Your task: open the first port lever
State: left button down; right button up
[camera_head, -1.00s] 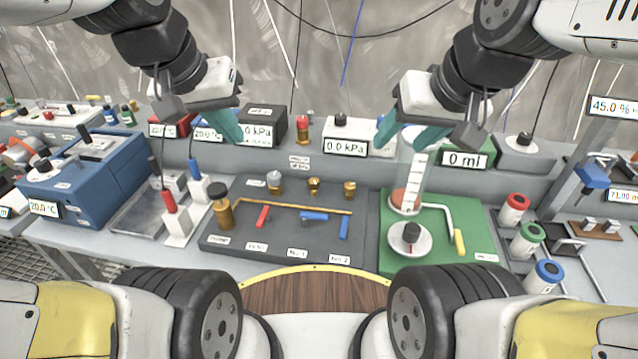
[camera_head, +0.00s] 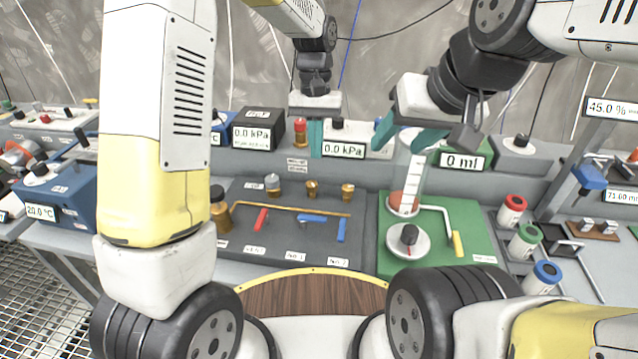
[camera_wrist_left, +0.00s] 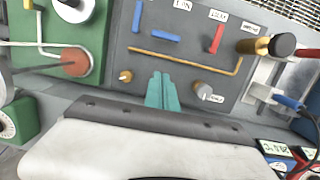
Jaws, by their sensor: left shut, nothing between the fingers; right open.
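The grey valve panel (camera_head: 285,275) carries a brass pipe and three levers. The blue lever (camera_head: 318,219) behind the No.1 label (camera_head: 296,254) lies nearly along the pipe; it also shows in the left wrist view (camera_wrist_left: 166,36). The red lever (camera_head: 261,219) and the second blue lever (camera_head: 341,231), behind the No.2 label, point across the pipe. My left gripper (camera_head: 315,140) is shut and empty, behind the panel's fittings and apart from the levers. Its teal fingertips (camera_wrist_left: 161,76) point toward the panel in the left wrist view. My right gripper (camera_head: 408,138) is open and empty.
Brass port fittings (camera_head: 312,189) stand along the panel's back edge. A brass bottle with a black cap (camera_head: 219,210) stands at its left end. A green board (camera_head: 460,262) with a syringe and dial sits to the right. My left arm hides part of the left bench.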

pick_arm(q)
jog(key=shift+g+y, duration=0.3)
jog(key=shift+g, duration=0.1)
jog(key=d+f, duration=0.2)
jog(key=f, duration=0.1)
jog(key=shift+w+d+f, duration=0.1)
jog(key=shift+w+f, duration=0.15)
jog(key=shift+w, duration=0.15)
jog(key=x, duration=1)
jog(key=shift+s+f, duration=0.1)
jog(key=shift+s+a, duration=0.25)
jog(key=shift+s, duration=0.95)
jog(key=shift+s+a, duration=0.15)
jog(key=shift+s, duration=0.55)
